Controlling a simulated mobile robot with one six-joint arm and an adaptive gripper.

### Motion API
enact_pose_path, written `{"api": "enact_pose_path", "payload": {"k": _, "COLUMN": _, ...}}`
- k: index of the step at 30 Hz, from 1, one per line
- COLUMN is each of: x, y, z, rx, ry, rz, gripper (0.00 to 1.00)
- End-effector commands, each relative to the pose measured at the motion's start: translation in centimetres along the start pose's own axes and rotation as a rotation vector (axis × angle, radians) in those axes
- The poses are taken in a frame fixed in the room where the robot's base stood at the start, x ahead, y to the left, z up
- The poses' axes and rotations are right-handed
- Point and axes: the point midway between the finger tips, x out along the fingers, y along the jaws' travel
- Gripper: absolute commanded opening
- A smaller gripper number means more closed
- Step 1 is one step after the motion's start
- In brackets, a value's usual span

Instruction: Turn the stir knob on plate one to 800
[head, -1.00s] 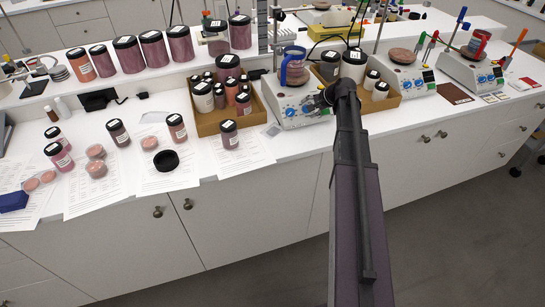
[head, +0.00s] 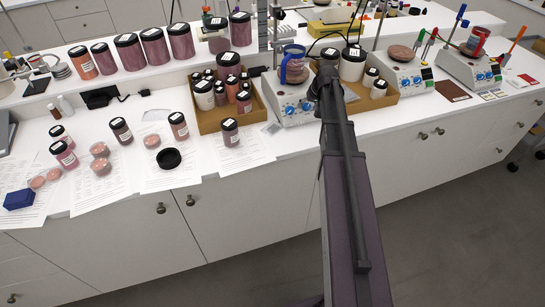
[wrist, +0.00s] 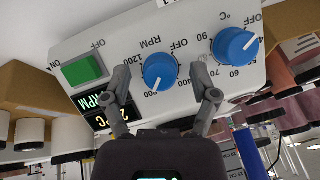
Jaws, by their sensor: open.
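Plate one (head: 289,112) is the leftmost white stirrer, standing between two cardboard boxes with a blue-handled mug (head: 294,68) on top. The wrist view shows its front panel (wrist: 200,35) upside down. The blue RPM stir knob (wrist: 160,68) sits between the fingers of my open gripper (wrist: 160,74), with a gap visible on each side. Its white mark points down and slightly left in the picture, near the 800 label. A blue temperature knob (wrist: 236,46) is to the right, outside the fingers. In the head view my arm hides the gripper.
A green power switch (wrist: 84,69) and lit displays (wrist: 95,108) are left of the knob in the wrist view. Jar-filled boxes stand left (head: 213,124) and right (head: 380,103) of the plate. Two more stirrers, one here (head: 403,76), stand further right.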

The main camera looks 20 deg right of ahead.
Motion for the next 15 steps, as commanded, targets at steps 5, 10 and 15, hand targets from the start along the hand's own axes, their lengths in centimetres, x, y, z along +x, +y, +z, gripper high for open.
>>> {"api": "enact_pose_path", "payload": {"k": 5, "x": -0.1, "y": -0.1, "z": 0.1, "rx": -0.16, "ry": -0.001, "rz": 0.068, "gripper": 0.76}}
{"api": "enact_pose_path", "payload": {"k": 10, "x": -0.3, "y": -0.2, "z": 0.0, "rx": -0.309, "ry": -0.002, "rz": 0.132, "gripper": 0.76}}
{"api": "enact_pose_path", "payload": {"k": 15, "x": -2.3, "y": -0.4, "z": 0.0, "rx": -0.298, "ry": -0.001, "rz": 0.128, "gripper": 0.76}}
